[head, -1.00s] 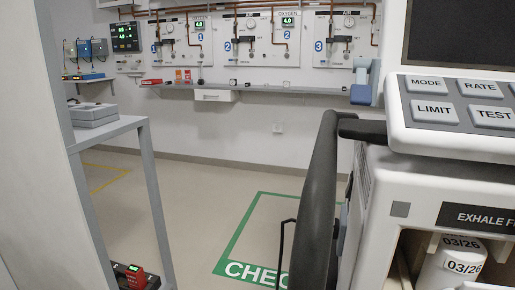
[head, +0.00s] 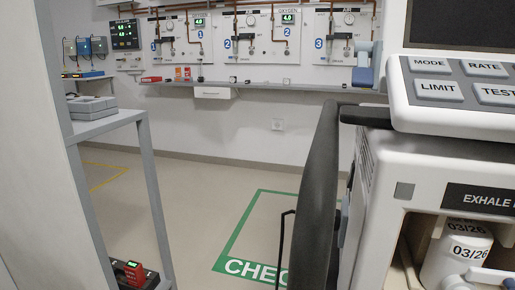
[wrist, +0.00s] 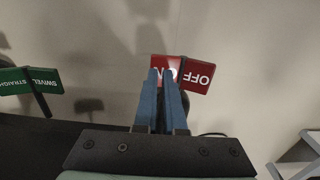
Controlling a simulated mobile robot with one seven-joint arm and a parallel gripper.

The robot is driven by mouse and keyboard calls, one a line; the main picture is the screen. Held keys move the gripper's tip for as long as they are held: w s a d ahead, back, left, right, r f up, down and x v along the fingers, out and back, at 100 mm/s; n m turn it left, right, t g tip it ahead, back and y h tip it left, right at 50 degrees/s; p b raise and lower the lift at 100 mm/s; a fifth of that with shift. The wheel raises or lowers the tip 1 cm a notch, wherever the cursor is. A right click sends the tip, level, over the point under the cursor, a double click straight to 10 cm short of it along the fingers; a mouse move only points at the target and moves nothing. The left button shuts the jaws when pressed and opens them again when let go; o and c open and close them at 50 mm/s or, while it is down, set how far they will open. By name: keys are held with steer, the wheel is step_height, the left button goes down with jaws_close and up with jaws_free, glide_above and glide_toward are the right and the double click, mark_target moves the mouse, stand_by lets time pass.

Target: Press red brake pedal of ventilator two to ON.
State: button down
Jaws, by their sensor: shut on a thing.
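The red brake pedal (wrist: 196,75) shows in the wrist view, with white ON and OFF lettering upside down. My gripper (wrist: 167,72) has two blue fingers close together. Their tips lie over the ON half of the red pedal and cover part of its letters. The jaws are shut on the pedal, though the exact contact is hard to see. A ventilator (head: 393,190) fills the right of the head view, with a button panel (head: 455,85) and a dark handle bar (head: 322,190). Its number and pedals are not seen in the head view, nor is my gripper.
A green pedal (wrist: 30,80) marked SWIVEL and STRAIGHT is left in the wrist view. A grey shelf rack (head: 150,190) stands at the left in the head view. Open floor with a green marked zone (head: 245,225) lies between it and the ventilator, before the gas-panel wall.

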step_height(320, 180, up, 7)
steer(key=p, duration=0.7)
steer(key=shift+f+p, duration=0.1)
steer(key=shift+p, duration=0.2)
steer(key=shift+a, duration=0.1)
